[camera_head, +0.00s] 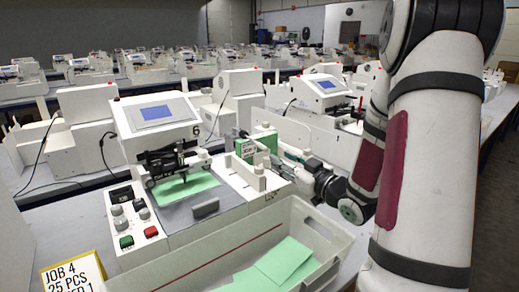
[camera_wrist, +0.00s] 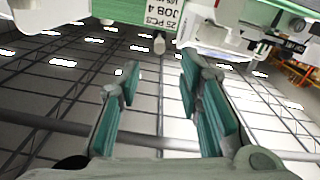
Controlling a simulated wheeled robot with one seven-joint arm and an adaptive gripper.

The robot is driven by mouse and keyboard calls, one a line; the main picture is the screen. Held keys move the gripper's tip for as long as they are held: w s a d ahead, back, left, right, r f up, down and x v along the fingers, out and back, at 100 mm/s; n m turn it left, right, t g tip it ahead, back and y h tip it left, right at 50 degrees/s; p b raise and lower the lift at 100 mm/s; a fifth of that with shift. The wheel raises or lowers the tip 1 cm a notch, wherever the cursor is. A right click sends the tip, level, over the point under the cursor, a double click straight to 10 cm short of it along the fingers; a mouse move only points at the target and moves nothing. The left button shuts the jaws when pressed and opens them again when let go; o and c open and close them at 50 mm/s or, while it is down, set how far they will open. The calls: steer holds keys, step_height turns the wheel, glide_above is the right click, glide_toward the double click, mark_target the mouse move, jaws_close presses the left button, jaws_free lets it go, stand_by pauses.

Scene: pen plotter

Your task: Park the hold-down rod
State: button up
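The white plotter (camera_head: 155,125) with a blue screen stands in front of me, with a green card (camera_head: 185,188) on its bed under the black pen carriage. On its right is a feeder with a green card stack (camera_head: 262,138) and a small "JOB 4, 25 PCS" label (camera_wrist: 163,12). My gripper (camera_head: 288,158) reaches in from the right beside this feeder. In the wrist view its two teal-padded fingers (camera_wrist: 160,78) are apart with nothing between them. A small pale rounded knob (camera_wrist: 159,43) hangs beyond the fingertips; I cannot tell whether it belongs to the hold-down rod.
A grey tray (camera_head: 225,262) with green cards stands in front of the plotter, below my arm. A control panel with knobs and green and red buttons (camera_head: 150,232) is at the left. A job sign (camera_head: 72,274) stands front left. More plotters fill the tables behind.

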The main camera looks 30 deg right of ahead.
mark_target(266, 150)
steer(key=w, duration=1.1)
steer(key=shift+s, duration=0.1)
jaws_close()
